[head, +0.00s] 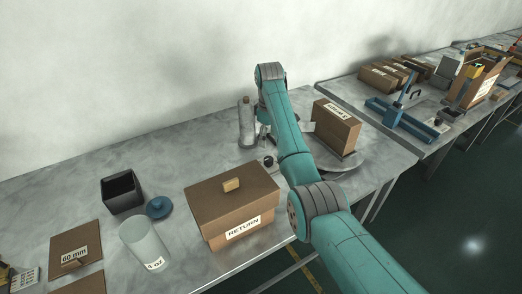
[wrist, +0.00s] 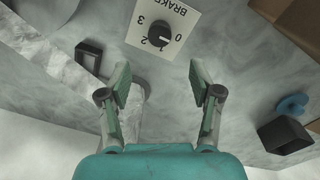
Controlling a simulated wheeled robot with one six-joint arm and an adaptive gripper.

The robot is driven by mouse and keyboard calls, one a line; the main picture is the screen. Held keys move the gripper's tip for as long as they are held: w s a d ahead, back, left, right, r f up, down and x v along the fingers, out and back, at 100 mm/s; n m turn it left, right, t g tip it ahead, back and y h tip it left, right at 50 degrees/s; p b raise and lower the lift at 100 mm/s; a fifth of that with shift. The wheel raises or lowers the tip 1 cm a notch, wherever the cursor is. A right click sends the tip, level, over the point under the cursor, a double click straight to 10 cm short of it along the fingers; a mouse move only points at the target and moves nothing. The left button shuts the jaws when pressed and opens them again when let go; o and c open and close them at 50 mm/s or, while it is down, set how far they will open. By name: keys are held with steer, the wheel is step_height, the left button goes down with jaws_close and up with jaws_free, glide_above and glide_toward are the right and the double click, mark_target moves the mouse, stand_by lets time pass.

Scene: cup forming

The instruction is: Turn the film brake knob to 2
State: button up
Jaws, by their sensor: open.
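The black film brake knob (wrist: 159,34) sits on a white dial plate (wrist: 180,17) marked BRAKE with the numbers 0, 2 and 3 legible. Its pointer seems to face the 0 side, but the exact setting is hard to read. In the wrist view my gripper (wrist: 159,82) is open and empty, with its two pads wide apart. The knob lies beyond the fingertips, in line with the gap and apart from both pads. In the head view my gripper (head: 265,138) is partly hidden by my arm, and a small black knob-like thing (head: 268,161) shows just below it.
The RETURN box (head: 232,205) stands in front of the knob area; its edge shows in the wrist view. A grey bottle-shaped roll (head: 246,122) stands close behind. A black open box (head: 122,192), blue lid (head: 159,207) and clear cylinder (head: 144,243) are to the left. Another carton (head: 335,128) stands right.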

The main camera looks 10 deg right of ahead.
mark_target(268, 158)
step_height(268, 158, down, 11)
steer(key=shift+w+r, duration=0.1)
steer(key=shift+w, duration=0.05)
stand_by(0.4)
steer(key=c, duration=1.1)
